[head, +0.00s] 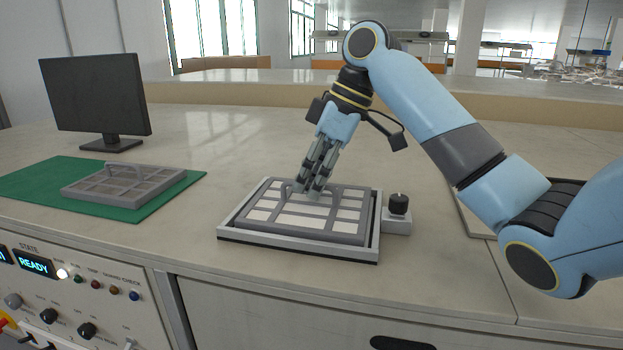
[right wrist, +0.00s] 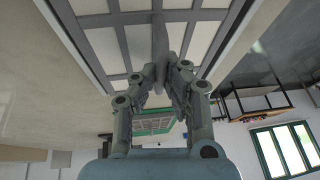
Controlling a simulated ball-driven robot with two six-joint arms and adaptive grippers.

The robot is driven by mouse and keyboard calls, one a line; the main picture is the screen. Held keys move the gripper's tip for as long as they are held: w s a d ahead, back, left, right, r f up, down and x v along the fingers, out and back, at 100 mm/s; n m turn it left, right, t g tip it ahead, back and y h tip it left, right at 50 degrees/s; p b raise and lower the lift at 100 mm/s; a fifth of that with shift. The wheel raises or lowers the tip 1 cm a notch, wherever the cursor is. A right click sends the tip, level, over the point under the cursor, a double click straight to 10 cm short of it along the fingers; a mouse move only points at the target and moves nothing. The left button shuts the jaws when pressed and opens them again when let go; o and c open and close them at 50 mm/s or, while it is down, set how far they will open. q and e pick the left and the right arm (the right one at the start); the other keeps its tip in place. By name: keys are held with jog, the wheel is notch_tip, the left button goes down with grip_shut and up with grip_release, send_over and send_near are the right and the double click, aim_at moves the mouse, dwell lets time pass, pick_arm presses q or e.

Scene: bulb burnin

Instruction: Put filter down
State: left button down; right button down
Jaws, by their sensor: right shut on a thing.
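A grey gridded filter (head: 335,212) with pale panes and an arched handle (head: 287,188) sits in or just over a light grey framed tray (head: 228,226) on the counter. I cannot tell if it fully rests there. My right gripper (head: 310,190) reaches down from above and is shut on the filter's handle. In the right wrist view, the fingers (right wrist: 160,75) close around the handle (right wrist: 160,45) in front of the filter grid (right wrist: 205,32). A second grey filter (head: 125,186) lies on a green mat (head: 45,178) at the left. My left gripper is not in view.
A black knob (head: 398,203) on a small block stands at the tray's right side. A monitor (head: 97,95) stands behind the mat. A control panel with a READY display (head: 34,263) is at the front left. The counter between mat and tray is clear.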

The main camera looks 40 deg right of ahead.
aim_at(324, 202)
jog(key=c, duration=1.5)
grip_release()
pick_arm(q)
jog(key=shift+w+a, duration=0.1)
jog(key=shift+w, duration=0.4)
pick_arm(e)
jog(key=shift+o, duration=0.2)
